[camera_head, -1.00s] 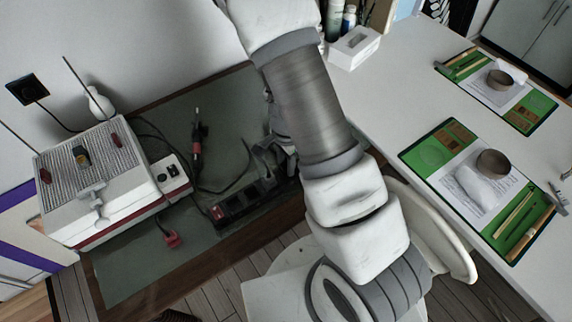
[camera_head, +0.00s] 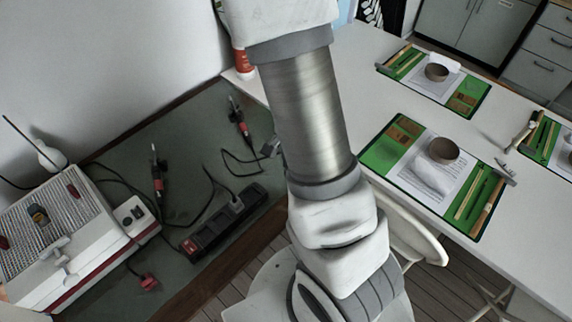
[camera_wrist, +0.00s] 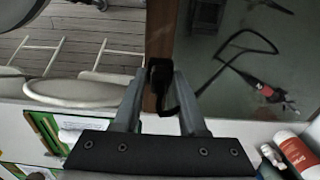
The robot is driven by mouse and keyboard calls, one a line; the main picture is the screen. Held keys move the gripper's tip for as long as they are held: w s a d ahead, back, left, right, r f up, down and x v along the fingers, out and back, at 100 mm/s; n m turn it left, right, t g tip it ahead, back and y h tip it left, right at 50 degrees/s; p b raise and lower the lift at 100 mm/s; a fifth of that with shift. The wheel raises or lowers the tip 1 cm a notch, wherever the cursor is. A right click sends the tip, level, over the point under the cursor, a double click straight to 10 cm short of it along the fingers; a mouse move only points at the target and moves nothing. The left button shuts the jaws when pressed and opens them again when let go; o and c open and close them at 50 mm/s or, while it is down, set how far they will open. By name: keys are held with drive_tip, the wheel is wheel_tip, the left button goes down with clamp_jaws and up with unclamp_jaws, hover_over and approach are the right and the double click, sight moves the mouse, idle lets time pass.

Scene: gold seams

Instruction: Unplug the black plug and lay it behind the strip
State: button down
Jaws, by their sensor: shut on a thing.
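The black plug (camera_wrist: 160,74) is held between the two fingers of my gripper (camera_wrist: 160,82) in the wrist view, with a loop of dark cable hanging beside it. The gripper is shut on it, above the bench's wooden edge. In the head view my arm hides most of the gripper and the plug. The black power strip (camera_head: 222,222) lies on the green mat, left of my arm; a grey plug (camera_head: 237,203) shows near its far end. A dark end of what seems the strip (camera_wrist: 207,12) shows at the top of the wrist view.
A red plug (camera_head: 148,282) lies on the mat (camera_head: 190,130) beside the white station (camera_head: 75,245). Two soldering irons (camera_head: 157,172) (camera_head: 240,122) and their cables lie behind the strip. A red-and-white bottle (camera_wrist: 298,152) stands near the gripper. Bare mat shows between the cables.

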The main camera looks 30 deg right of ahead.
drive_tip(key=shift+r+p, duration=1.9)
drive_tip(key=shift+r, duration=0.25)
drive_tip(key=shift+f, duration=0.1)
